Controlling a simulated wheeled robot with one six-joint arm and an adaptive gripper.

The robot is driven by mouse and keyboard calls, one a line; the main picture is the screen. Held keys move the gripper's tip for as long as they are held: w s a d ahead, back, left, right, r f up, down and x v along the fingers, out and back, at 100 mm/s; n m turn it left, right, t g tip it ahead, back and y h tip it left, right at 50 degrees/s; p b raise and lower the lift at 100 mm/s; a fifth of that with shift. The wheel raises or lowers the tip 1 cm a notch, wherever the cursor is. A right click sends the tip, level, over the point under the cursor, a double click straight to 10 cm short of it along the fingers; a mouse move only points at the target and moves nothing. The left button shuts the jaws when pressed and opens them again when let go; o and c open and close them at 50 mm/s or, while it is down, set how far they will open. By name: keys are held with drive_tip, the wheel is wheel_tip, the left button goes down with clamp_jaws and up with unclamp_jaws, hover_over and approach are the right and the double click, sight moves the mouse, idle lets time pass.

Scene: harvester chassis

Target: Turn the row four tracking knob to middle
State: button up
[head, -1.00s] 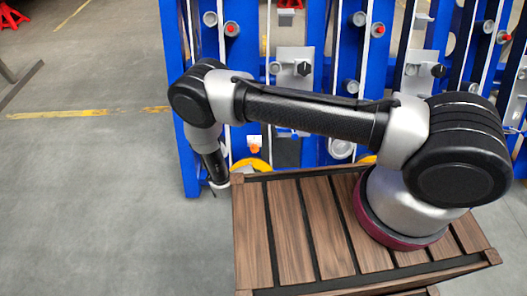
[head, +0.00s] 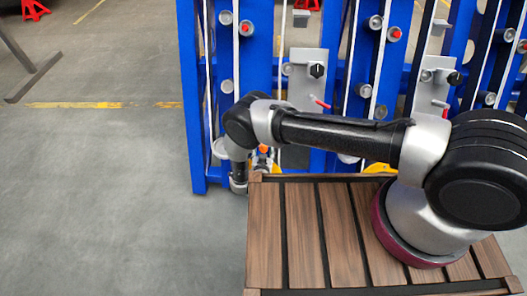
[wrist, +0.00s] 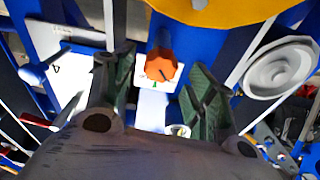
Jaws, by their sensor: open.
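The orange knob (wrist: 161,66) shows in the wrist view on a white plate (wrist: 153,106) with a small green mark below the knob. In the head view the orange knob (head: 263,149) is small, low on the blue frame beside my wrist. My gripper (wrist: 153,68) is open, with one green-padded finger left of the knob and one right of it. Whether the pads touch the knob cannot be told. The fingers are not clear in the head view.
A yellow disc (wrist: 220,8) and a pale round wheel (wrist: 281,68) lie close to the fingers. Black knobs (head: 317,70) and red-tipped levers (head: 323,103) sit on grey plates on the blue frame (head: 192,100). Open floor (head: 100,190) lies left.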

sight(263, 149)
drive_tip(key=shift+x, duration=1.15)
drive_tip(key=c, duration=1)
drive_tip(key=shift+c, duration=0.2)
drive_tip(key=shift+m, duration=0.3)
drive_tip(key=m, duration=0.3)
drive_tip(key=shift+m, duration=0.3)
drive_tip(key=shift+a+m+g+h, duration=0.1)
drive_tip(key=shift+m+g+h, duration=0.3)
drive_tip(key=shift+m, duration=1.7)
drive_tip(key=o, duration=1)
